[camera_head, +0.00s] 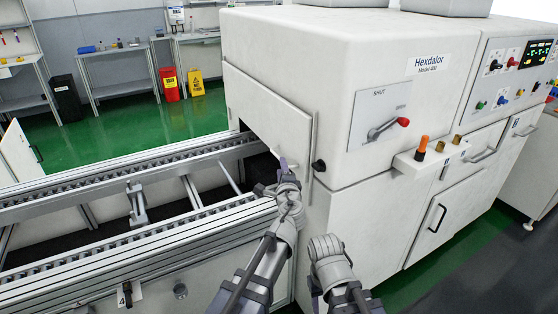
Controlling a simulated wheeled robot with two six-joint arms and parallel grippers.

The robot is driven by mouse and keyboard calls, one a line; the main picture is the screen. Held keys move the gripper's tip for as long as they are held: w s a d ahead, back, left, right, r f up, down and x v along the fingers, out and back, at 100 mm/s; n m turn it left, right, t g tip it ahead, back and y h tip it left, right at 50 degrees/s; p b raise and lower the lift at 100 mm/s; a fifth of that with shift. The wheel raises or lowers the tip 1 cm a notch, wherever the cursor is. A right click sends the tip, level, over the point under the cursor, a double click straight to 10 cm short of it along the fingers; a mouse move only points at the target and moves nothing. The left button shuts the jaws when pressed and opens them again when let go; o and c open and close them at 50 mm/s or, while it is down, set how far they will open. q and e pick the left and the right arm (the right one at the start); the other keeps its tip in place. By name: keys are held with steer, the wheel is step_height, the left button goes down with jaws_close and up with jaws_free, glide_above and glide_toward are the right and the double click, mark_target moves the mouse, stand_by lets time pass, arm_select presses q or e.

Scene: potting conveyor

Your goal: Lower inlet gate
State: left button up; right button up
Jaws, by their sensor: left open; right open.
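The inlet gate (266,108) is a white panel on the left face of the large white machine. A dark gap shows below its lower edge, above the conveyor (130,175). A grey vertical strip (313,140) runs down the machine's near corner, with a black knob (319,165) beside it. My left gripper (273,177) is open, with nothing seen in it, just below the gate's lower near corner. I cannot tell whether it touches the gate. My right arm comes in at the bottom centre; its fingers do not show.
A lever with a red knob (403,122) sits on a panel marked SHUT. An orange-topped part (422,148) stands on a small ledge on the machine's front. The conveyor's rails and crossbars lie left of my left arm.

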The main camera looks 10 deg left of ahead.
arm_select(q)
steer(key=x, duration=0.7)
steer(key=shift+w+b, duration=0.25)
steer(key=shift+b, duration=0.05)
jaws_close()
stand_by(1.1)
